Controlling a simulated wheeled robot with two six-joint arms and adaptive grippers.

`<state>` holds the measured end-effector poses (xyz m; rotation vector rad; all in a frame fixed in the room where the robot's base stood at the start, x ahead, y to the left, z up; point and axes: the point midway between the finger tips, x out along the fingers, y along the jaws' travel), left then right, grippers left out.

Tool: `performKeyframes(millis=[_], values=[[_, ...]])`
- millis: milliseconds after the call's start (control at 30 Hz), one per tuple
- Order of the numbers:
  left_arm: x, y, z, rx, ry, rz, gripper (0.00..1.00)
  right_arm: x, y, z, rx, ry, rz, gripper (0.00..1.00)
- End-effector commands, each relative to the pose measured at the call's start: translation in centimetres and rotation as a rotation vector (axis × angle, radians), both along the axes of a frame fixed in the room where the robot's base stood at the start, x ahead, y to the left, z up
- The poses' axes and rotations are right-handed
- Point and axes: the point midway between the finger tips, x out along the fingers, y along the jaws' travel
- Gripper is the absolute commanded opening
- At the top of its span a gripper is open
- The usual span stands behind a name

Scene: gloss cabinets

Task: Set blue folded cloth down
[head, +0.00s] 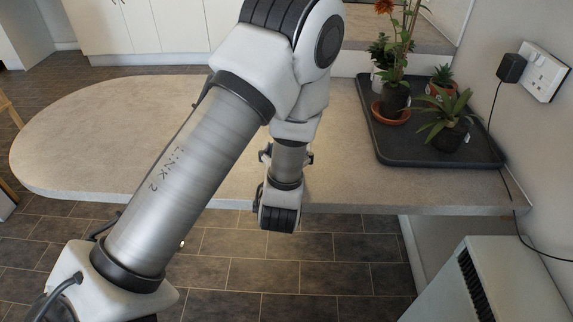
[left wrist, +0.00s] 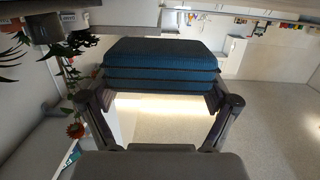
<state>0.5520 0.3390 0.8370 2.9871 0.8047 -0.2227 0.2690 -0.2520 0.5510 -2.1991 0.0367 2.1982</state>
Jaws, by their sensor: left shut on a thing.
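The blue folded cloth (left wrist: 160,66) shows in the left wrist view as a thick, dark blue stack of folded layers. My left gripper (left wrist: 158,92) is shut on it, with one finger at each side of the stack. In the head view my left arm reaches over the table (head: 95,140), and its wrist end is in front of the table's front edge. The cloth and the left fingers cannot be made out in the head view. My right gripper is in neither view.
A dark tray (head: 400,153) with several potted plants (head: 395,98) stands on the table's right part. A socket with a black plug (head: 512,68) and cable is on the right wall. A white heater (head: 500,285) stands below right. The table's left part is bare.

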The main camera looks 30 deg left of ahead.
Motion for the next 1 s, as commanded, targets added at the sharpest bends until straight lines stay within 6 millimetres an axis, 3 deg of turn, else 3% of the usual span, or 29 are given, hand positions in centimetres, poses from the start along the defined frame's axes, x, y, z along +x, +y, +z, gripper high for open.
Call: performKeyframes(millis=[200,500,533,567,1000], values=[[0.0,0.0,-3.4,-0.001,0.003,0.001,0.58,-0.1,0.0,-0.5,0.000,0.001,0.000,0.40],[-0.1,0.0,-3.7,0.000,0.001,0.001,0.58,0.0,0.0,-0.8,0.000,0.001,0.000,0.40],[-0.1,0.0,-3.7,0.000,0.001,0.001,0.91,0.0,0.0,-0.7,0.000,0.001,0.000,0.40],[0.0,0.0,-3.6,0.000,0.001,0.001,1.00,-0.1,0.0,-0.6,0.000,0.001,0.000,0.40],[-0.4,-0.3,-3.2,0.001,0.002,-0.001,1.00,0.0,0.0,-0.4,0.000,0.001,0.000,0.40]])
